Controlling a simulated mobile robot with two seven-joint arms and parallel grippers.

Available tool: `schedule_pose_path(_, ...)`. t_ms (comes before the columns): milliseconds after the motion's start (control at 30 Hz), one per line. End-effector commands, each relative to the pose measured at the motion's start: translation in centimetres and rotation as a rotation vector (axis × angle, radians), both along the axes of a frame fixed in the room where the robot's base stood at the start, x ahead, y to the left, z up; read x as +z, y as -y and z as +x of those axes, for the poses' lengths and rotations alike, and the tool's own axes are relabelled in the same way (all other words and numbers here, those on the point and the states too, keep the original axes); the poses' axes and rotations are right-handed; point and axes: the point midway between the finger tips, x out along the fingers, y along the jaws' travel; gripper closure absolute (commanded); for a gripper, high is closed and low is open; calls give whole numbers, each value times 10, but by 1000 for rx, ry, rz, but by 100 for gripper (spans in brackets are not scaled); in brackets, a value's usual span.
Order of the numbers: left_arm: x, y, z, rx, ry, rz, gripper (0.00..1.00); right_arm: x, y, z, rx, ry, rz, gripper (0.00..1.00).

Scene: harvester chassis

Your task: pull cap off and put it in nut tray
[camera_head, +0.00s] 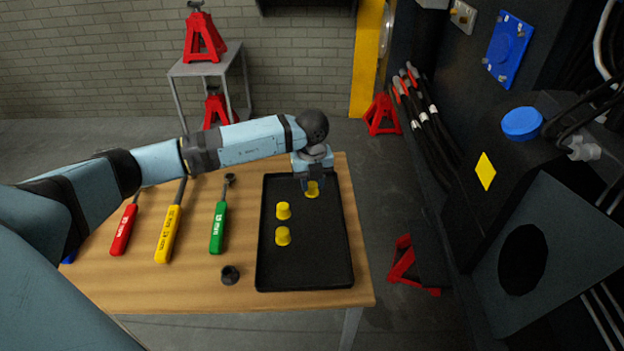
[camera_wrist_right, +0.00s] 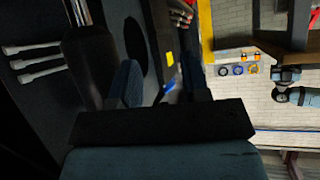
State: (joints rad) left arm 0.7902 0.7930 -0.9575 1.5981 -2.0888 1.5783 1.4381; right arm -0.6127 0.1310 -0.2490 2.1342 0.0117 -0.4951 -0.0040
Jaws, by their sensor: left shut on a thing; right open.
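My left gripper (camera_head: 312,184) points down over the far part of the black tray (camera_head: 305,262). It is shut on a yellow cap (camera_head: 312,189), which is at or just above the tray floor; I cannot tell which. Two more yellow caps, one behind (camera_head: 283,211) the other (camera_head: 283,236), stand in the tray's left half. In the right wrist view my right gripper (camera_wrist_right: 168,85) is open, with nothing seen between its fingers.
The wooden table (camera_head: 190,285) holds red (camera_head: 124,229), yellow (camera_head: 167,234) and green-handled tools (camera_head: 218,228) and a black socket (camera_head: 230,275). The dark chassis (camera_head: 470,190) with a blue cap (camera_head: 521,123) stands at right. Red stands (camera_head: 381,114) are on the floor.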

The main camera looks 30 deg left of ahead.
Motion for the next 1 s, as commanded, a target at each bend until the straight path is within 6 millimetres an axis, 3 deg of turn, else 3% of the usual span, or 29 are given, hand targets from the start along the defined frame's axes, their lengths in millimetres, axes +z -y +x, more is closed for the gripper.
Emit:
schedule_pose_path(100,0,0,0,0,0,0,83,-1,0,0,0,-2,-1,57)
schedule_pose_path(133,0,0,0,0,0,0,65,-1,0,-1,0,-3,-1,57)
schedule_pose_path(233,0,0,0,0,0,0,42,-2,0,-1,0,-4,-1,57)
schedule_pose_path(267,0,0,0,0,0,0,40,-2,0,-1,1,-4,-1,57)
schedule_pose_path(533,2,0,0,0,0,0,40,-2,0,-1,1,-5,0,57)
schedule_pose_path(667,13,0,1,1,2,-1,40,-1,0,-1,1,-5,0,57)
schedule_pose_path(1000,86,-1,0,0,4,-1,40,2,0,-2,-2,-13,2,57)
